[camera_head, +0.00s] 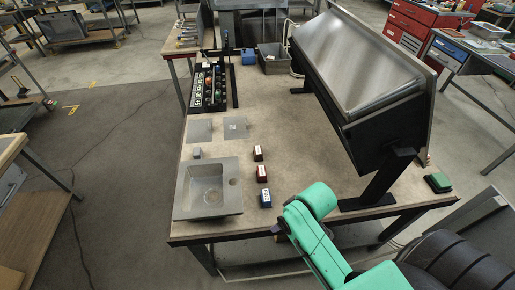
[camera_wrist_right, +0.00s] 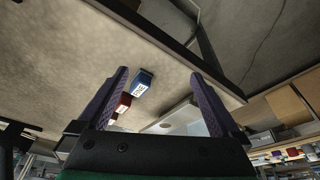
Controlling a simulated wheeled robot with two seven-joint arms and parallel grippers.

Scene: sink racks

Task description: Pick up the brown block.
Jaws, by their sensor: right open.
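The brown block (camera_head: 258,153), dark with a pale label, stands on the table right of the sink, farthest back in a row of three. A red block (camera_head: 262,173) is in the middle and a blue block (camera_head: 265,198) is nearest. In the right wrist view, my right gripper (camera_wrist_right: 160,88) is open and empty; the blue block (camera_wrist_right: 142,83) and red block (camera_wrist_right: 123,103) show beyond and between its fingers. The brown block is only a small, unclear patch behind them there. In the head view, my green right arm mostly hides its gripper near the front edge. My left gripper is out of view.
The grey sink (camera_head: 209,190) lies left of the blocks. A large slanted metal panel (camera_head: 350,65) on black legs stands to the right. A black rack (camera_head: 210,88) of small items and a grey bin (camera_head: 272,60) are farther back. The table middle is clear.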

